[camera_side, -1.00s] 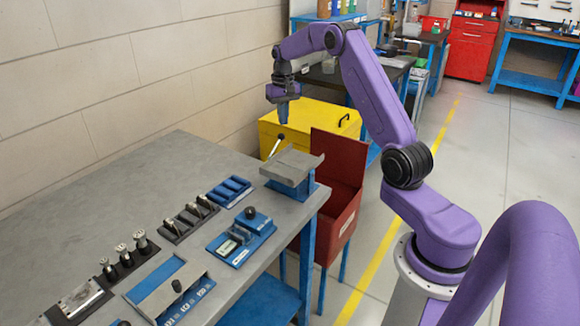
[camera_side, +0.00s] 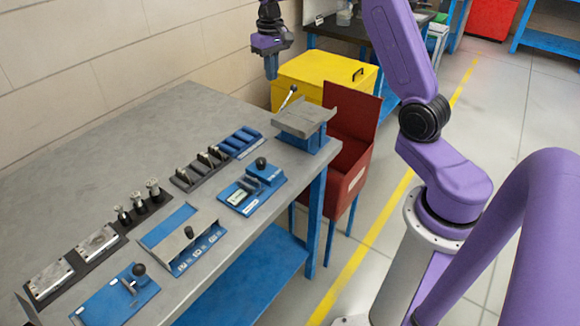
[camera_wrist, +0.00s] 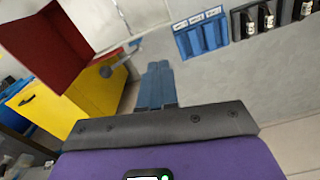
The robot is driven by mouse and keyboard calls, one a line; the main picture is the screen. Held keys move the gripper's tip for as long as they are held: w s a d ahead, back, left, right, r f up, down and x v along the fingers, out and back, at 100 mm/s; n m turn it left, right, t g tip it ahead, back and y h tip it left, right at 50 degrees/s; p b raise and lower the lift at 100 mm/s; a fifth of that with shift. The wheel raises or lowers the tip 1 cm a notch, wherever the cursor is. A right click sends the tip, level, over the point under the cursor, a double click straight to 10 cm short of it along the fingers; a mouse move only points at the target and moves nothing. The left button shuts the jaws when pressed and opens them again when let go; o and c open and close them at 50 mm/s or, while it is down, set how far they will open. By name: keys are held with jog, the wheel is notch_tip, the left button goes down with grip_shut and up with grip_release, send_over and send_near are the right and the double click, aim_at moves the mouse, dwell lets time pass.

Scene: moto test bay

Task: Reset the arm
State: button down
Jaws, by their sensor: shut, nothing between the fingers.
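My gripper (camera_side: 271,68) hangs pointing down above the far end of the grey workbench (camera_side: 120,135), near the yellow cabinet. Its blue fingers are shut and empty. In the wrist view the closed fingers (camera_wrist: 156,84) show above the dark palm plate, with nothing between them. The gripper touches nothing that I can see.
Below stand a grey-topped stand (camera_side: 304,119), a blue slotted rack (camera_side: 240,141), a dark rack (camera_side: 201,166) and blue fixtures with knobs (camera_side: 252,187). A red open bin (camera_side: 349,165) and a yellow cabinet (camera_side: 325,78) stand beyond the bench. The bench's left back area is clear.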

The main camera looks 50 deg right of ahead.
jog(key=s+a+r+n, duration=0.3)
jog(key=s+a+n, duration=0.4)
jog(key=s+a, duration=1.1)
jog(key=s+f+n, duration=0.3)
jog(key=s+n, duration=0.5)
jog(key=s, duration=1.1)
jog(key=shift+s+a, duration=0.2)
jog(key=shift+a, duration=0.2)
